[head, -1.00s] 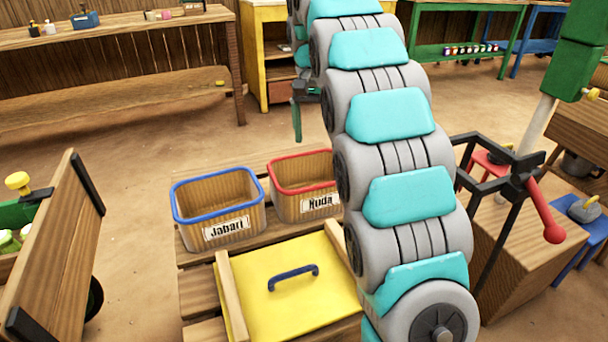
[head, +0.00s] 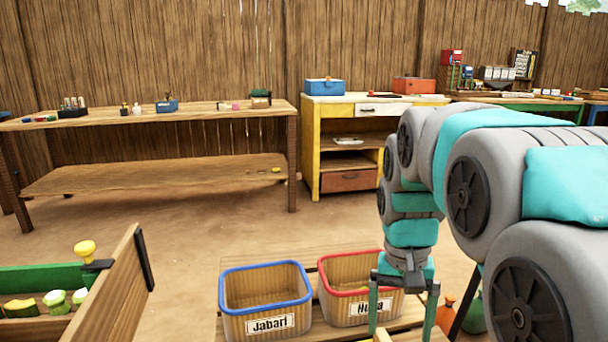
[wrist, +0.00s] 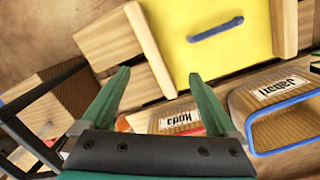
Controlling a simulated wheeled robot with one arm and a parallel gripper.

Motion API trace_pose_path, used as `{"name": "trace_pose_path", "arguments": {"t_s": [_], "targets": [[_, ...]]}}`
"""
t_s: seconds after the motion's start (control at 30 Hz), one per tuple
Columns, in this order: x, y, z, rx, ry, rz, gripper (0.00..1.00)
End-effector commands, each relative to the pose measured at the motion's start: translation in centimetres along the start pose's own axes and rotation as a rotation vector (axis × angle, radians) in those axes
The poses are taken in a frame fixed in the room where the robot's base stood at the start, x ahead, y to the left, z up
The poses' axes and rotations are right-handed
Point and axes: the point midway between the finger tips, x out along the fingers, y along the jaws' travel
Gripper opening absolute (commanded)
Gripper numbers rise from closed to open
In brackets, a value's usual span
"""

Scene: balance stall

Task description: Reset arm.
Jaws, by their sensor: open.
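My gripper (head: 403,312) hangs from my grey and teal arm at the lower right of the head view, in front of the basket labelled Huda. Its two green fingers are apart with nothing between them. In the wrist view, my gripper (wrist: 158,95) is also open and empty, with the pallet and the yellow panel beyond its tips.
The blue-rimmed Jabari basket (head: 265,325) and red-rimmed Huda basket (head: 340,308) stand side by side on a slatted wooden surface. A yellow panel (wrist: 195,60) with a blue handle lies near them. A wooden cart (head: 110,285) is at left. Workbenches (head: 150,120) line the back wall.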

Motion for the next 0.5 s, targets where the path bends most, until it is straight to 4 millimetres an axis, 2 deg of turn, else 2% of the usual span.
{"name": "trace_pose_path", "arguments": {"t_s": [0.03, 0.5], "targets": [[0.7, 0.4, 1.6, -0.019, -0.003, -0.002, 0.94], [9.2, 3.8, 14.8, -0.231, -0.046, -0.016, 0.94]]}}
